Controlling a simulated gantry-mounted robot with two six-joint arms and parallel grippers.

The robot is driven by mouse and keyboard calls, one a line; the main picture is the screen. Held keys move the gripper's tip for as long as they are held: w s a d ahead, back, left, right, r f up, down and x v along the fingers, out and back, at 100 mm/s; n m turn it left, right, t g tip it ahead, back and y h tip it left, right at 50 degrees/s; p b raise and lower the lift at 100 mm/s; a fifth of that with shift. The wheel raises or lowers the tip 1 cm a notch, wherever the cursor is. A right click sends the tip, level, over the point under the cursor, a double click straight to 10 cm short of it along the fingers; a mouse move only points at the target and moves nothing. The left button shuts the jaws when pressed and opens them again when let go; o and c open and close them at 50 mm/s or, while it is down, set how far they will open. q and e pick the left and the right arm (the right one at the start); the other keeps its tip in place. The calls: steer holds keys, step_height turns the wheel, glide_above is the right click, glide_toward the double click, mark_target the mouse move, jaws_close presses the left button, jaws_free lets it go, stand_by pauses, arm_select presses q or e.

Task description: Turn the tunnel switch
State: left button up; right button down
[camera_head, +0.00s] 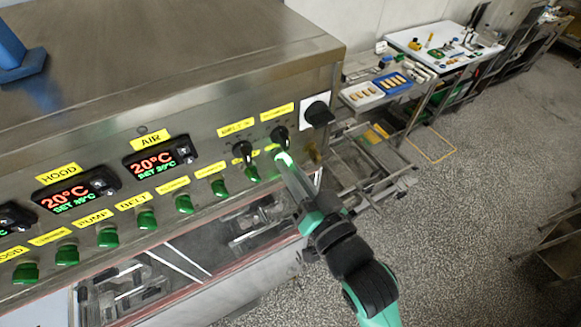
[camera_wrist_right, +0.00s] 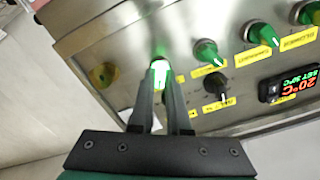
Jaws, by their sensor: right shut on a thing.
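A steel control panel (camera_head: 100,130) carries a row of green switches with yellow labels. My right gripper (camera_head: 284,160) is at the right end of this row, its fingers shut on the last green switch, which is lit bright green. In the right wrist view, this green switch (camera_wrist_right: 159,66) sits between the two fingertips of my right gripper (camera_wrist_right: 159,82). The fingers hide much of it in the head view. I cannot read the label that belongs to it. My left gripper is not in view.
Two black knobs (camera_head: 242,150) sit just above the gripped switch, and a black rotary switch (camera_head: 318,113) on a white plate is to the right. Neighbouring green switches (camera_wrist_right: 207,52) are close by. Displays (camera_head: 155,160) read 20°C. A table with trays (camera_head: 390,83) stands behind.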

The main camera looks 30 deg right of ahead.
steer(key=n, duration=1.1)
steer(key=shift+f+n, duration=0.1)
steer(key=shift+n, duration=0.2)
stand_by(0.3)
steer(key=c, duration=0.9)
jaws_free()
steer(key=shift+a, duration=0.1)
